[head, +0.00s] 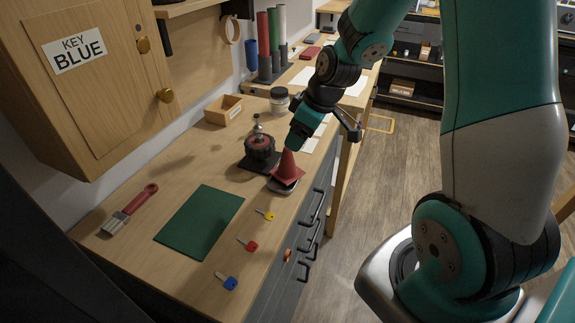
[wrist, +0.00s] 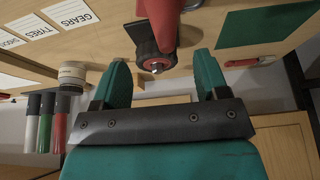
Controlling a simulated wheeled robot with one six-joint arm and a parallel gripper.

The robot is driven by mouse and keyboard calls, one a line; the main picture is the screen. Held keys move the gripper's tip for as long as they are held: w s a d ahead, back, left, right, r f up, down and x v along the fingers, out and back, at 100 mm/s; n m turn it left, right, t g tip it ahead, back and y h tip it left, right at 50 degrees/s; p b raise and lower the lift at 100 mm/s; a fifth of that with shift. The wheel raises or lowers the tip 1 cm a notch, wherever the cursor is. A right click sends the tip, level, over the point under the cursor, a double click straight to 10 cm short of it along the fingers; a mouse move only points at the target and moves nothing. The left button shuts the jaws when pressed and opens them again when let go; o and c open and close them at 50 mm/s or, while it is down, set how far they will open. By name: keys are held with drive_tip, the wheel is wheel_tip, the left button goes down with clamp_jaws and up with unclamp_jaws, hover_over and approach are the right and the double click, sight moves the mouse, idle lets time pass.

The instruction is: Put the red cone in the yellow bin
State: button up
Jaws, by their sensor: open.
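The red cone (head: 287,168) stands upright on a small grey pad (head: 282,186) near the front edge of the wooden workbench. My gripper (head: 297,140) is at the cone's top. In the wrist view my gripper (wrist: 163,76) is open, with its two teal fingers apart. The cone (wrist: 161,22) lies ahead of and between the fingers there, with its narrow end toward me. I cannot tell whether a finger touches it. No yellow bin is clearly visible in either view.
A black wheel on a stand (head: 260,148) is close behind the cone. A green mat (head: 200,222), several keys (head: 265,214) and a brush (head: 130,209) lie nearer. A wooden box (head: 223,110) and a jar (head: 279,100) stand behind.

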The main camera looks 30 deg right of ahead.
sight(287, 154)
drive_tip(key=x, duration=0.5)
drive_tip(key=p+x, duration=0.1)
drive_tip(key=x, duration=0.1)
drive_tip(key=shift+a+f, duration=0.2)
drive_tip(key=shift+a, duration=0.2)
drive_tip(key=shift+c, duration=0.3)
drive_tip(key=c, duration=1)
drive_tip(key=shift+r, duration=0.1)
